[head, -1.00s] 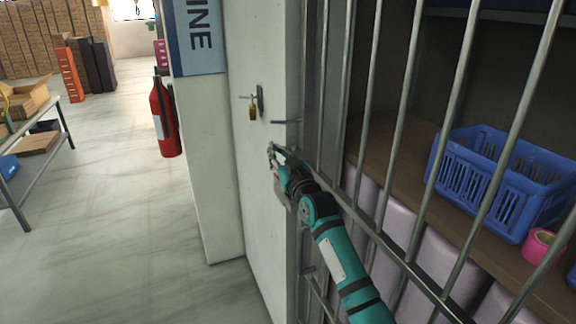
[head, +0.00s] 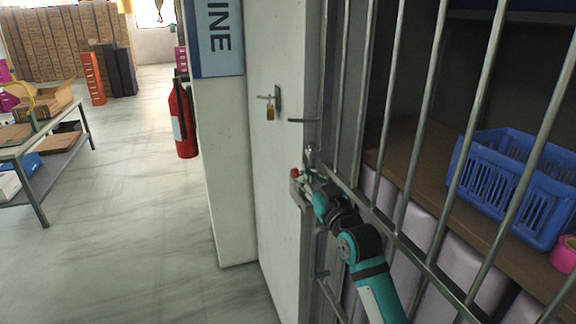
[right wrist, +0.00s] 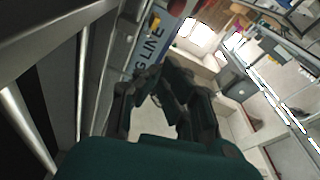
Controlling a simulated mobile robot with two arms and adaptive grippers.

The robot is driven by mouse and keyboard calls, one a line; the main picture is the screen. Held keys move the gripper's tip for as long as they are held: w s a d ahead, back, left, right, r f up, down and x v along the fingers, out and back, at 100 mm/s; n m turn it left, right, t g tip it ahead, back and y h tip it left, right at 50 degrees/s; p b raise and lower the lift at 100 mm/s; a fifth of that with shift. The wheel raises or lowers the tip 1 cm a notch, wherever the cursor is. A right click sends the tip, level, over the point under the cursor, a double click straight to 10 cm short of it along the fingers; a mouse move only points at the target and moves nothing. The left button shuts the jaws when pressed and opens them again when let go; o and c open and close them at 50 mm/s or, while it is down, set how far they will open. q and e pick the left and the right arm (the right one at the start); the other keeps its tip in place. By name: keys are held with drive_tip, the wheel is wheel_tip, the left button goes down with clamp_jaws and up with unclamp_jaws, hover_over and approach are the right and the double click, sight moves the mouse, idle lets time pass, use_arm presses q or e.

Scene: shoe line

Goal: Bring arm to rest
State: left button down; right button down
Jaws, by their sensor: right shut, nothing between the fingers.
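My right gripper (head: 301,182) is shut and empty at the end of the teal arm. It is beside the edge of a barred metal gate (head: 398,130), close to the white wall. Whether it touches the gate or wall is not clear. A small red tip shows beside it. In the right wrist view the dark fingers (right wrist: 165,88) point toward the blue sign (right wrist: 150,45). My left gripper is not in view.
A brass padlock (head: 270,113) hangs from a hook on the white wall (head: 275,190). Behind the bars are a blue crate (head: 515,190) and pink tape (head: 566,255). A fire extinguisher (head: 183,122) hangs left. A workbench (head: 40,150) stands far left. The floor between is clear.

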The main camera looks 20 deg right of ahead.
drive_tip(key=shift+f, duration=0.1)
drive_tip(key=s+a+f+g, duration=0.2)
drive_tip(key=s+f+g, duration=0.2)
drive_tip(key=s+f, duration=0.6)
drive_tip(key=s+a+f+g, duration=0.3)
drive_tip(key=s+f+g, duration=0.3)
drive_tip(key=f, duration=0.7)
drive_tip(key=s+f+m+g+h, duration=0.1)
drive_tip(key=s+f+g, duration=0.25)
drive_tip(key=s, duration=0.95)
drive_tip(key=s+f+g+h, duration=0.1)
drive_tip(key=s+f+g, duration=0.3)
drive_tip(key=s, duration=0.8)
wheel_tip(320, 180, down, 26)
drive_tip(key=s, duration=0.2)
drive_tip(key=s+d+f+g, duration=0.1)
drive_tip(key=s+d+f, duration=0.2)
drive_tip(key=s+f, duration=1.3)
drive_tip(key=shift+s+f, duration=0.2)
drive_tip(key=shift+f, duration=0.4)
